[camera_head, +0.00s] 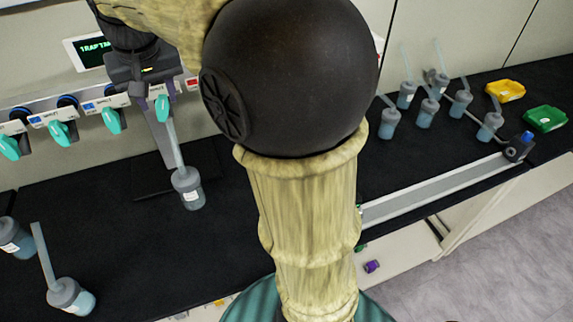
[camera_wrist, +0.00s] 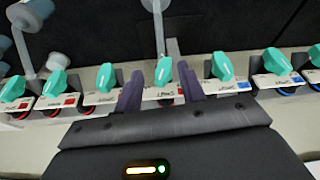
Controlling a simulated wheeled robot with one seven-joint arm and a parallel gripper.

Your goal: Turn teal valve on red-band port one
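A row of small teal valves sits on white labelled ports along the front of the dryer. One teal valve (camera_wrist: 164,72) lies between the two purple fingers of my gripper (camera_wrist: 161,88) in the wrist view, with a gap on each side. The fingers are apart, and I see no firm contact. This valve also shows in the head view (camera_head: 162,108), below my gripper (camera_head: 153,88). Its label is partly hidden by the fingers and too small to read; red patches show close to it. A flask (camera_head: 188,190) with a pale tube is below this port.
Other teal valves stand close on both sides (camera_wrist: 106,77) (camera_wrist: 222,66). Blue-marked ports (camera_head: 55,118) are on the left in the head view. Flasks stand at front left (camera_head: 72,298) and right (camera_head: 426,114).

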